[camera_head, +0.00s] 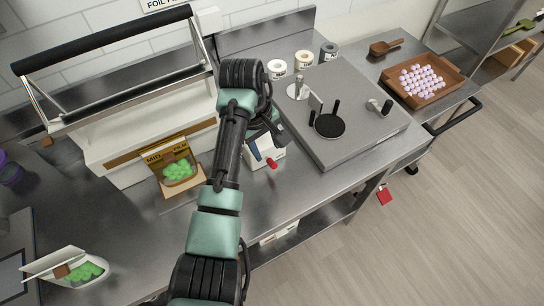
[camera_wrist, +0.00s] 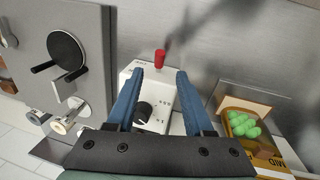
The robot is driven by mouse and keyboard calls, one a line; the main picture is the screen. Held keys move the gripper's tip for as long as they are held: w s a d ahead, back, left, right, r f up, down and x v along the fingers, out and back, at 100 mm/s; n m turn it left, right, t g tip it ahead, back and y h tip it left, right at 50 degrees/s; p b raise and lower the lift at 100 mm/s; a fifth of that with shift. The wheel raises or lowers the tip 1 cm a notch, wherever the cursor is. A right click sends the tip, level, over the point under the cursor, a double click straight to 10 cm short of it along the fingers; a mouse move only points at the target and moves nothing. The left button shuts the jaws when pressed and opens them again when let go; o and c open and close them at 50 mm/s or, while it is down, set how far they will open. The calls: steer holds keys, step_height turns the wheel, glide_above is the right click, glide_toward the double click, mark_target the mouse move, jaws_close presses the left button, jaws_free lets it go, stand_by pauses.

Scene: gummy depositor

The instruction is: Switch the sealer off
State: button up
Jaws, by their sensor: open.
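A small white box (camera_wrist: 158,100) with a black round knob (camera_wrist: 144,111) and small printed marks lies below my gripper in the wrist view. A red cylindrical part (camera_wrist: 159,58) stands out at its far end. In the head view the white box (camera_head: 266,158) and the red part (camera_head: 271,163) show beside my arm, partly covered by it. My gripper (camera_wrist: 158,84) is open, its two blue fingers apart over the box with the knob between them. Contact cannot be told. A long white machine (camera_head: 120,130) with a black handle bar (camera_head: 100,40) stands at left; I cannot tell which is the sealer.
A carton of green gummies (camera_head: 175,170) stands left of my arm. An open pouch of green gummies (camera_head: 80,271) lies at front left. A grey plate with a black disc (camera_head: 330,125) stands right, near a wooden tray (camera_head: 425,98). Counter in front of the box is clear.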

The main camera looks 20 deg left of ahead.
mark_target(272, 163)
steer(key=f, duration=0.5)
steer(key=w+f, duration=0.1)
steer(key=f, duration=0.1)
steer(key=shift+w+d+f, duration=0.1)
steer(key=shift+d+f, duration=0.2)
steer(key=shift+d, duration=0.1)
steer(key=shift+c, duration=0.2)
jaws_close()
